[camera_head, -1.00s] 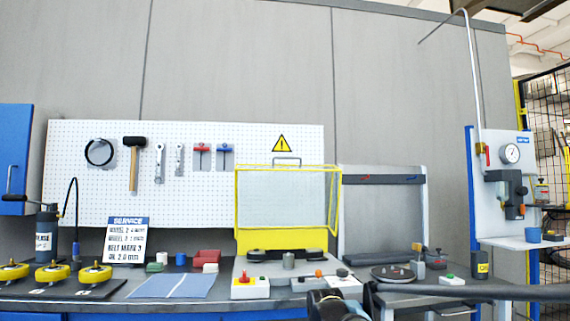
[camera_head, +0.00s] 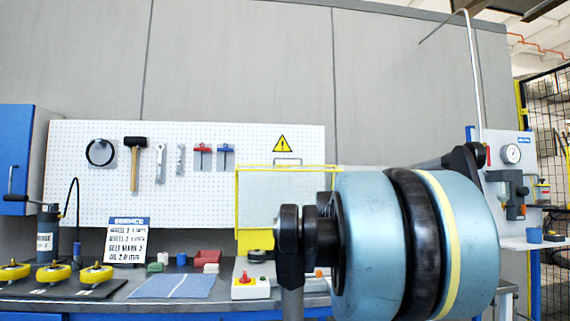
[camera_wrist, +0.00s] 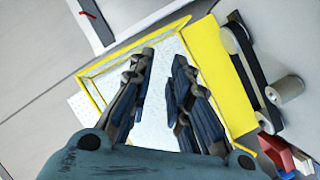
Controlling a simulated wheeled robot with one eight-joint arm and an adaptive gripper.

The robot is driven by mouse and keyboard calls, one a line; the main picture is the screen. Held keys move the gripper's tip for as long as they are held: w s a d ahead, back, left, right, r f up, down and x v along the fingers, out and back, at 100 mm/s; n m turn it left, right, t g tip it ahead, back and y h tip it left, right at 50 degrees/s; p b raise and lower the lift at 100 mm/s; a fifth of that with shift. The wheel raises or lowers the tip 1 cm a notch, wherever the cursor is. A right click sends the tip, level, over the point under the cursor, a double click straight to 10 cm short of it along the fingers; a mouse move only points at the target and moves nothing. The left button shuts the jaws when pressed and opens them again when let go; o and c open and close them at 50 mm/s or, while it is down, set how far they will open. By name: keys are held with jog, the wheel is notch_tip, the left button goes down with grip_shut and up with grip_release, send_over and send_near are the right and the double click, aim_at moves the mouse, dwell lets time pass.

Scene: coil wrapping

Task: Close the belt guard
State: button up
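The belt guard (camera_head: 266,204), a clear panel box with a yellow frame, stands raised above the bench machine in the head view. My arm covers its right side. In the wrist view the guard (camera_wrist: 222,80) lies behind my gripper (camera_wrist: 165,56), its yellow band to the right of the fingers. The fingers are apart with nothing seen between them but the panel; whether they touch the guard I cannot tell. The guard's handle (camera_head: 287,161) shows at its top edge in the head view. The dark belt (camera_wrist: 243,52) lies uncovered beside the yellow band. My gripper is not clearly visible in the head view.
A control box (camera_head: 250,288) with a red button sits before the machine. A grey cylinder (camera_wrist: 286,91) stands near the belt. Yellow wheels (camera_head: 53,273), a service sign (camera_head: 127,241) and a blue mat (camera_head: 172,286) occupy the left bench. The pegboard (camera_head: 75,195) is behind.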

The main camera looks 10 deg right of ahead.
jog(key=w+a+r+n+t+y, duration=0.15)
jog(key=w+r+n, duration=0.25)
jog(key=r, duration=0.4)
jog(key=w+a+r+n+t+y, duration=0.1)
jog(key=w+r+n+t+y, duration=0.2)
jog(key=r, duration=0.4)
jog(key=n+g+y, duration=0.2)
jog(key=n+y, duration=0.6)
jog(key=n, duration=0.2)
send_near(287, 158)
jog(key=x, duration=1.1)
jog(key=shift+f, duration=0.1)
grip_shut()
